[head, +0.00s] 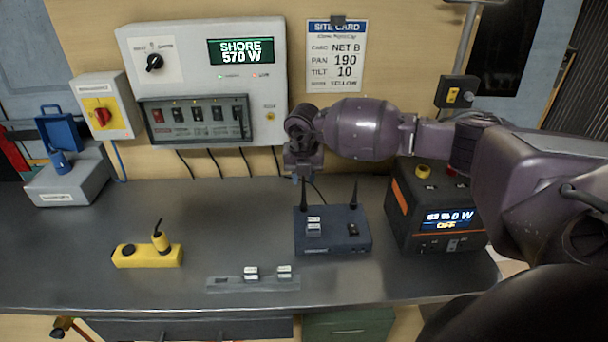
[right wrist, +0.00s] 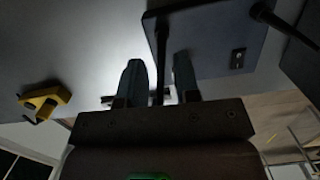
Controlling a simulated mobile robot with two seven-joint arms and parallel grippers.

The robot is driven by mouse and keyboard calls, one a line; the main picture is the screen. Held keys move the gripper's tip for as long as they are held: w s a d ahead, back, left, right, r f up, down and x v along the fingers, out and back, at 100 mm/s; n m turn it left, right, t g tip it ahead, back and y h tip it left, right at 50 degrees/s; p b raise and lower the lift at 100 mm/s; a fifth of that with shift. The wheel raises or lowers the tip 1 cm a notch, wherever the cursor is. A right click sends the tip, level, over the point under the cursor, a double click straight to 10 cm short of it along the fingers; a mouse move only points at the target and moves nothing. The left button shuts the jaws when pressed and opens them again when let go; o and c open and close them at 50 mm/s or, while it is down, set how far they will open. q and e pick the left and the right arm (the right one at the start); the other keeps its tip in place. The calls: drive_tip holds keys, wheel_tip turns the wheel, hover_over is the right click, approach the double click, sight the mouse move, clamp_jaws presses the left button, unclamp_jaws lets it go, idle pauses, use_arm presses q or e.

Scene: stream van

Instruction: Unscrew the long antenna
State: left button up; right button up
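The dark blue router box (head: 333,240) stands on the metal bench with two black antennas. The left antenna (head: 303,197) rises from its back left corner, and its upper part is hidden by my right gripper (head: 301,178). The right antenna (head: 354,196) stands free at the back right corner. In the right wrist view, my right gripper (right wrist: 158,80) is open. Its two fingers stand on either side of an antenna (right wrist: 161,70), with a gap visible on both sides. My left gripper is not in view.
A black and orange power station (head: 435,212) stands right of the router, under my right arm. A grey strip (head: 253,284) with small white-topped parts lies in front. A yellow block (head: 147,256) lies at left. A control panel (head: 207,80) hangs on the wall behind.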

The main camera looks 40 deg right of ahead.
drive_tip(key=shift+m+p, duration=0.4)
drive_tip(key=shift+m, duration=0.4)
clamp_jaws()
drive_tip(key=shift+n+b, duration=0.5)
drive_tip(key=shift+n, duration=1.5)
